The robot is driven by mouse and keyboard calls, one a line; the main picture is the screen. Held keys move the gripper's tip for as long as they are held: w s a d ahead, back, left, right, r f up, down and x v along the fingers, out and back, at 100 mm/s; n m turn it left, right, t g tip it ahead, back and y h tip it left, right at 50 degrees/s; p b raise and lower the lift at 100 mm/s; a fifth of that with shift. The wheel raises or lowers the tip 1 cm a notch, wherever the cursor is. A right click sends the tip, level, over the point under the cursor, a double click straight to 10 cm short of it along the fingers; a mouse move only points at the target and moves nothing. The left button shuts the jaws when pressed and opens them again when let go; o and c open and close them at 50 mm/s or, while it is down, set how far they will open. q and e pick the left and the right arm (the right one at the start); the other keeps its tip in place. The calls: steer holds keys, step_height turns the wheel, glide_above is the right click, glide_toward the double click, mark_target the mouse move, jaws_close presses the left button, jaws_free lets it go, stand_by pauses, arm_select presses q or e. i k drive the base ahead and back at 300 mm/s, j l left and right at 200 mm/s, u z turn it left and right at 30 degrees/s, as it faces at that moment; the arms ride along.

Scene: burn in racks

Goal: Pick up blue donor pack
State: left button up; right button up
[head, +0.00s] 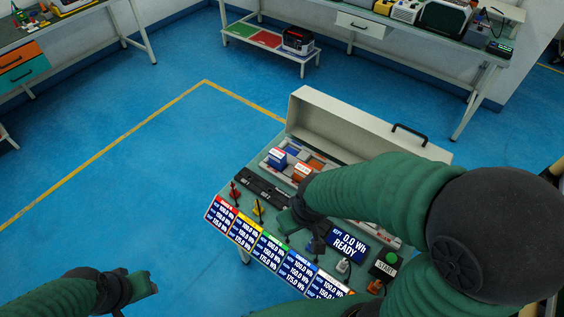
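The blue donor pack (277,159), a small block with a blue front and white top, stands in the upper left of the open test bench in the head view. An orange-fronted pack (301,172) stands just right of it. My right gripper (288,220) is over the bench's front part, nearer to me than the blue pack and apart from it in the picture.
The bench has a raised pale lid (350,125) behind, colored label panels (262,246) along the front, red and yellow plugs, and a display (348,242) reading "0.0 Wh READY". My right arm hides its right part. Blue floor (120,150) to the left is clear.

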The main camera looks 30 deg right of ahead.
mark_target(277, 157)
steer(key=z, duration=0.4)
steer(key=i+j+z, duration=0.1)
steer(key=z, duration=0.3)
steer(key=j+z, duration=0.15)
steer(key=z, duration=0.25)
steer(key=i+j+z, duration=0.1)
steer(key=z, duration=0.3)
steer(key=k, duration=0.8)
steer(key=k+z, duration=0.1)
steer(key=z, duration=0.3)
steer(key=k+z, duration=0.1)
steer(key=z, duration=0.35)
steer(key=k+z, duration=0.1)
steer(key=z, duration=0.7)
steer(key=j+z, duration=0.1)
steer(key=j, duration=1.3)
steer(key=k+j, duration=0.1)
steer(key=j, duration=1.3)
steer(key=i+z, duration=0.05)
